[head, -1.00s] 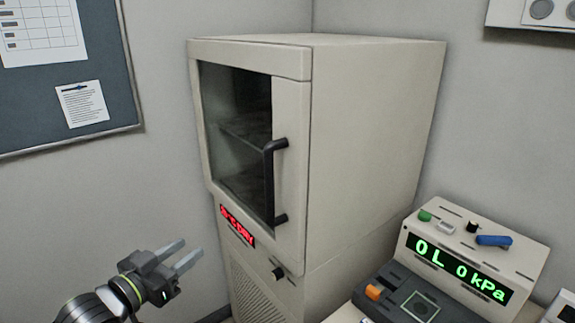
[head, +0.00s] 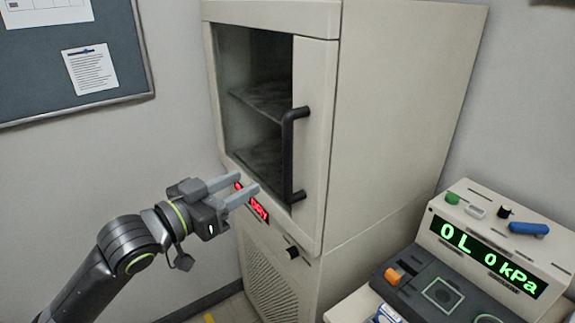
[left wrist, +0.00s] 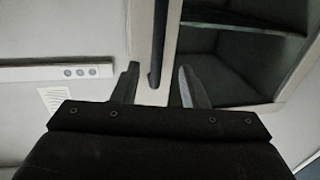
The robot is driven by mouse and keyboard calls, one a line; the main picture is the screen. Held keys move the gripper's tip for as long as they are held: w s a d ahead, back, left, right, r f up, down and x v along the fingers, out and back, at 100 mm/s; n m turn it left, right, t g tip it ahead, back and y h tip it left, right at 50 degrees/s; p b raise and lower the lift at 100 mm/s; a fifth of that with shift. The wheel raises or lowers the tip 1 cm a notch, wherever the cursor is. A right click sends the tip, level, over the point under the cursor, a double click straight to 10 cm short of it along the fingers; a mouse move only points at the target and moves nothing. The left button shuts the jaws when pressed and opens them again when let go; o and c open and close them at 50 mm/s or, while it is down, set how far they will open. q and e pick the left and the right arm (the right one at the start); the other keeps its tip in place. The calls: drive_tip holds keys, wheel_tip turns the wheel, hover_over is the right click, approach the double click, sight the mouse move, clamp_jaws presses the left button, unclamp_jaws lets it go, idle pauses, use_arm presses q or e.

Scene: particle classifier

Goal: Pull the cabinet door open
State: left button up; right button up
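The beige cabinet's door (head: 315,150) is shut, with a dark glass window and a black vertical bar handle (head: 288,155) on its right side. My left gripper (head: 249,184) is open and empty, in front of the door's lower window, left of the handle and apart from it. In the left wrist view the handle (left wrist: 158,45) runs down between my two open fingers (left wrist: 155,85), with its end near fingertip level; the dark window (left wrist: 240,70) lies to the right. The right gripper is not in view.
A red display (head: 259,210) and a black knob (head: 292,253) sit below the window. A device with a green readout (head: 485,258) stands on a bench at right. A notice board (head: 75,60) hangs on the left wall.

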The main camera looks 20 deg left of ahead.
sight(284, 162)
use_arm(q)
drive_tip(key=p+x, duration=0.1)
drive_tip(key=x, duration=1.1)
drive_tip(key=shift+s+d+r+p, duration=0.1)
drive_tip(key=shift+d+p, duration=0.05)
drive_tip(key=shift+p, duration=0.2)
drive_tip(key=shift+w+d, duration=0.25)
drive_tip(key=shift+w, duration=0.15)
clamp_jaws()
